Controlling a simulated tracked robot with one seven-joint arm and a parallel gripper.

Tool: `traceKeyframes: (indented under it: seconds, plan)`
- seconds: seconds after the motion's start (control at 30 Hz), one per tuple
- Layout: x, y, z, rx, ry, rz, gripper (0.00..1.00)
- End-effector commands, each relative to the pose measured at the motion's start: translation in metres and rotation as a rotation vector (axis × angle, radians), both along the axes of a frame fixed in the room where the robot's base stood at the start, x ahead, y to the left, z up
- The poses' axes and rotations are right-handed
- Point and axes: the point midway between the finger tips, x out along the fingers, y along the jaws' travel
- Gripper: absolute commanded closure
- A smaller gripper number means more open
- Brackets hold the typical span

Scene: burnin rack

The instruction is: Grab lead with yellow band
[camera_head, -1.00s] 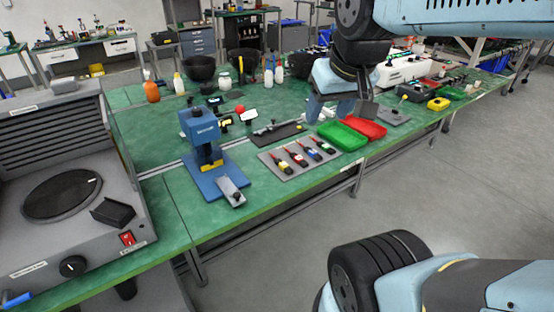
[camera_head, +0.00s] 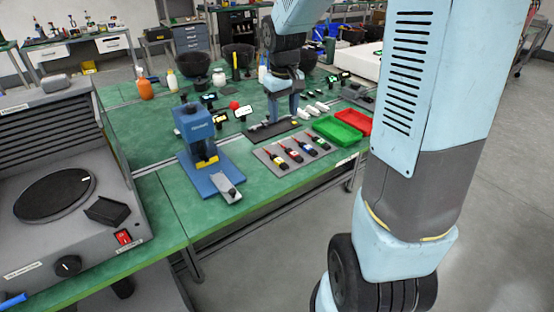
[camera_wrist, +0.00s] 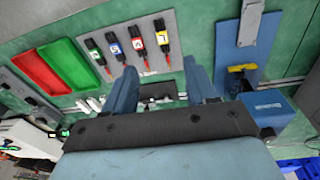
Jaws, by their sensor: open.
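The lead with the yellow band (camera_head: 277,160) lies on a grey mat (camera_head: 285,167), leftmost in a row of leads. In the wrist view this lead (camera_wrist: 160,28) is the rightmost of the row, above the gap between my fingers. My gripper (camera_head: 283,115) is open and empty, pointing down behind the mat, near a dark tray. Both fingers also show in the wrist view (camera_wrist: 163,80), apart from the leads. Leads with red (camera_head: 293,153), blue (camera_head: 308,148) and green (camera_head: 321,143) bands lie beside it.
A blue press (camera_head: 196,135) stands left of the mat. Green (camera_head: 337,132) and red (camera_head: 356,121) bins sit to its right. Bottles and black bowls stand at the back. The green bench is clear in front of the mat.

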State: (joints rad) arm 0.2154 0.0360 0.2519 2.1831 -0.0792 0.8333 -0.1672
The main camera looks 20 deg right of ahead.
Motion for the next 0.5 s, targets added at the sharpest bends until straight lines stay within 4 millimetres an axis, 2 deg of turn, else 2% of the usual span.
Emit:
traceKeyframes:
  seconds: [0.03, 0.2, 0.5]
  plan:
    - [0.01, -0.001, -0.013, 0.007, 0.022, 0.009, 0.44]
    - [0.033, -0.002, -0.043, 0.027, 0.068, 0.041, 0.44]
    - [0.047, -0.001, -0.069, 0.044, 0.096, 0.062, 0.44]
